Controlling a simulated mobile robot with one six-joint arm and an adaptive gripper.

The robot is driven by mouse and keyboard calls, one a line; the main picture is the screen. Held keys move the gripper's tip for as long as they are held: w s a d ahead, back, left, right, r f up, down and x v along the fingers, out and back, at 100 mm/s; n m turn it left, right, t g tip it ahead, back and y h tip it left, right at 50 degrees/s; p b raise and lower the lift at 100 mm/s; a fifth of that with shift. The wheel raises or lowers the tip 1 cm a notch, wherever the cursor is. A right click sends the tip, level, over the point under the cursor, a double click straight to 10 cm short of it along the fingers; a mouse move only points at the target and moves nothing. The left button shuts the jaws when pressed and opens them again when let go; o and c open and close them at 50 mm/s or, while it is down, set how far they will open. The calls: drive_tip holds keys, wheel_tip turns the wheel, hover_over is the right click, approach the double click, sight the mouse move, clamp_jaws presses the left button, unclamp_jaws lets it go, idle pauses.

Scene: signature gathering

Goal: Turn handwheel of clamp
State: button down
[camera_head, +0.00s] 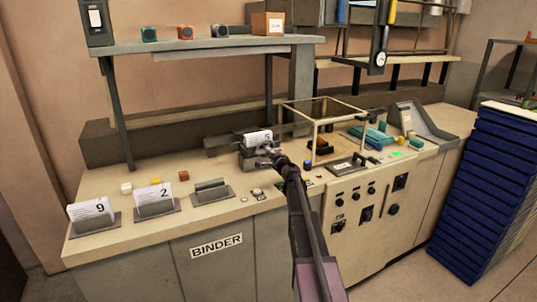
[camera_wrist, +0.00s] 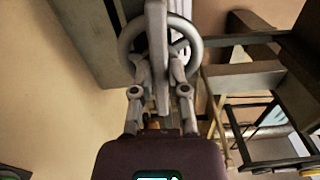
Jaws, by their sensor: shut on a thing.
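The clamp (camera_head: 247,158) stands on the bench and holds a small stack of white sheets (camera_head: 257,139) marked with a number. Its handwheel (camera_wrist: 197,50), a grey ring with spokes, fills the upper middle of the wrist view. My gripper (camera_head: 267,156) reaches the front of the clamp from the lower right. In the wrist view, my gripper (camera_wrist: 158,62) has its fingers drawn together over the wheel and is shut on it. The fingers hide the wheel's middle, and the exact part gripped is hard to see. In the head view the wheel is mostly hidden by my gripper.
Holders with sheets marked 9 (camera_head: 92,211) and 2 (camera_head: 153,196) and an empty holder (camera_head: 212,191) stand left on the bench. A clear framed box (camera_head: 322,118) stands close right of the clamp. A shelf (camera_head: 205,46) runs above. Blue stacked trays (camera_head: 490,190) stand far right.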

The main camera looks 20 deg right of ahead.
drive_tip(key=n, duration=0.8)
drive_tip(key=shift+w+f+n, duration=0.1)
drive_tip(key=shift+f+n, duration=0.05)
drive_tip(key=shift+n, duration=0.25)
drive_tip(key=c, duration=0.6)
unclamp_jaws()
drive_tip(key=shift+c, duration=0.2)
drive_tip(key=shift+s, duration=0.2)
drive_tip(key=s, duration=1.1)
drive_tip(key=shift+s+d, duration=0.25)
drive_tip(key=shift+s, duration=0.1)
drive_tip(key=shift+a, duration=0.1)
